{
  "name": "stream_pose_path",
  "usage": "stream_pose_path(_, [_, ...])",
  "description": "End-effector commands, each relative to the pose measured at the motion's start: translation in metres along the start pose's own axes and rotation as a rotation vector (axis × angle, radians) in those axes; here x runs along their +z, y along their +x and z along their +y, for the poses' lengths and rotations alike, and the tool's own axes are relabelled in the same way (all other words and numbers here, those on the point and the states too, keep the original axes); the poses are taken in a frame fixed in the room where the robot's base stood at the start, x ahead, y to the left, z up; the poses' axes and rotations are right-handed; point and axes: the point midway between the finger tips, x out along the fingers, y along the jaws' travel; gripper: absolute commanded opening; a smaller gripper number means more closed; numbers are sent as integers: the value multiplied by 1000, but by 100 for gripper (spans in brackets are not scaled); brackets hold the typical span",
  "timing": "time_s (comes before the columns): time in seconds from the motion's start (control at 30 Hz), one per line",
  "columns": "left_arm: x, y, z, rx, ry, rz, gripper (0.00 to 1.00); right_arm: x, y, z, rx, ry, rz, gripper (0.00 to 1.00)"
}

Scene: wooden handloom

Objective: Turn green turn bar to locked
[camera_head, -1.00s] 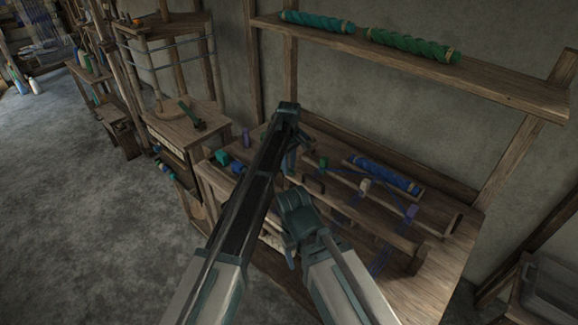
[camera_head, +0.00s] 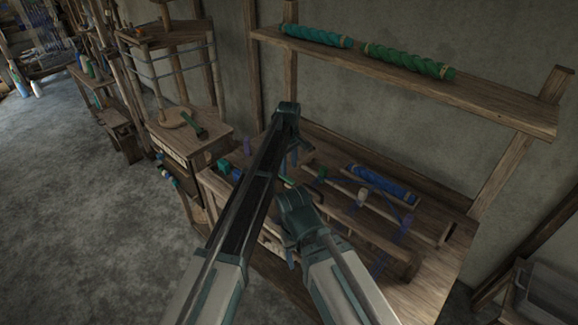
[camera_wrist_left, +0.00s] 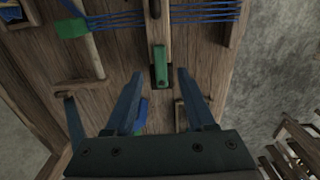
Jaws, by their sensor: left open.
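The green turn bar (camera_wrist_left: 160,66) is a short, narrow green piece on the wooden frame in the left wrist view. It lies lengthwise between and just ahead of my left gripper's fingertips (camera_wrist_left: 160,80). The two fingers are spread apart, with nothing between them gripped. In the head view, part of my left gripper (camera_head: 293,154) shows beyond the raised left arm, over the wooden bench. My right arm's elbow shows in the head view, but its gripper is hidden.
A green block (camera_wrist_left: 72,28) with blue threads (camera_wrist_left: 205,12) lies near the bar. The bench (camera_head: 430,290) carries a blue yarn roll (camera_head: 381,184). A shelf (camera_head: 490,100) above holds a teal roll (camera_head: 316,36) and a green roll (camera_head: 408,61). Open floor (camera_head: 80,200) lies left.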

Motion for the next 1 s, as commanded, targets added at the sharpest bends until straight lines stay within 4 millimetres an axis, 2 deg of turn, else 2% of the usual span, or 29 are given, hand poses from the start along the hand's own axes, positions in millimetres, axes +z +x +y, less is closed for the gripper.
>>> stream_pose_path(0.03, [0, -17, 0, 0, 0, 0, 55, 1, -16, 2, 0, 0, 0, 62])
stream_pose_path(0.5, [0, -83, 0, 0, 0, 0, 55, 5, -82, 8, 0, 0, 0, 62])
stream_pose_path(0.63, [0, -89, 0, 0, 0, 0, 55, 5, -88, 8, -1, 1, 0, 62])
stream_pose_path(1.0, [0, -88, 0, 0, 0, 0, 55, 5, -88, 8, -1, 1, 0, 62])
